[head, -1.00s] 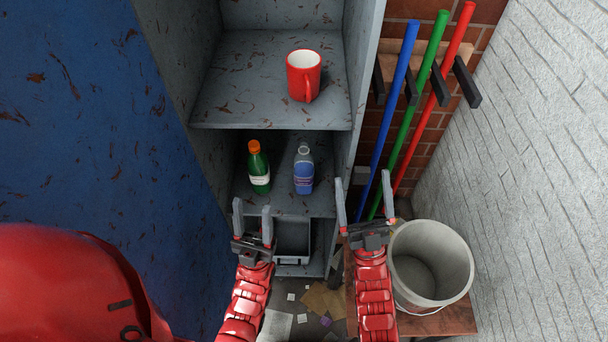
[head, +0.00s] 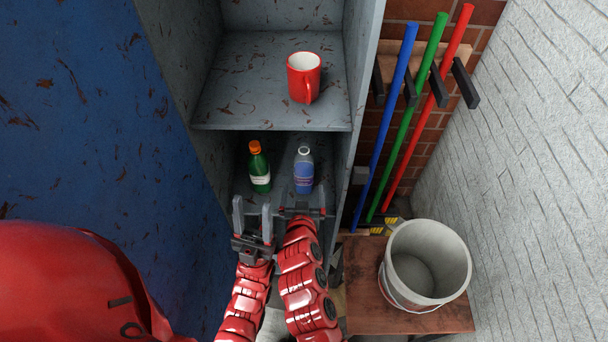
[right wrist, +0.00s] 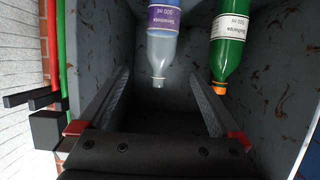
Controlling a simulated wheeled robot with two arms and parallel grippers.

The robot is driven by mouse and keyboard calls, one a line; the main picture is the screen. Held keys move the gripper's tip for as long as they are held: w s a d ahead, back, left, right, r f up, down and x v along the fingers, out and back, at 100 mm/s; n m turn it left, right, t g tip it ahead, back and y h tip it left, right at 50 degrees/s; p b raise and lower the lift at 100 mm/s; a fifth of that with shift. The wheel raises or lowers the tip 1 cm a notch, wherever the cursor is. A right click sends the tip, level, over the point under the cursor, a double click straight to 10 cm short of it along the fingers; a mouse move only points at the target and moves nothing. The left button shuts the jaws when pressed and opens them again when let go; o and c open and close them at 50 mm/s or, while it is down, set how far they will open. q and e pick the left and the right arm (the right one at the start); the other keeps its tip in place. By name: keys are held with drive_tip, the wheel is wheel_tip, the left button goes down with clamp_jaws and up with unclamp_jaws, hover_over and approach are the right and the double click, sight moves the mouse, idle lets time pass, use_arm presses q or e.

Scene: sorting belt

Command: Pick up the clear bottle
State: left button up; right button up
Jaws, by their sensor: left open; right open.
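The clear bottle (head: 303,172) stands upright on the middle shelf of the grey cabinet, with a blue-purple label and a pale cap. It also shows upside down in the right wrist view (right wrist: 163,45). My right gripper (head: 304,212) is open and empty just in front of and below the bottle in the head view. In the right wrist view the bottle's cap lines up between the open fingertips (right wrist: 160,78), with no contact visible. My left gripper (head: 252,208) is open and empty, left of the right gripper and in front of the shelf.
A green bottle (head: 259,170) with an orange cap stands left of the clear one, with a gap between. A red mug (head: 303,77) sits on the shelf above. The cabinet's right wall (head: 357,90) is close. A white bucket (head: 428,230) and coloured poles stand right.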

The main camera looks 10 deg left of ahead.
sight(304, 171)
drive_tip(key=x, duration=0.9)
drive_tip(key=shift+w+a+f+b, duration=0.15)
drive_tip(key=shift+w+f+b, duration=0.05)
drive_tip(key=shift+w+b, duration=0.15)
drive_tip(key=x, duration=0.2)
drive_tip(key=b+x, duration=0.1)
drive_tip(key=x, duration=0.1)
drive_tip(key=shift+w+a+f+b, duration=0.1)
drive_tip(key=shift+w+f+b, duration=0.15)
drive_tip(key=shift+f, duration=0.3)
drive_tip(key=shift+w, duration=0.2)
drive_tip(key=shift+r, duration=0.1)
drive_tip(key=shift+c, duration=0.2)
clamp_jaws()
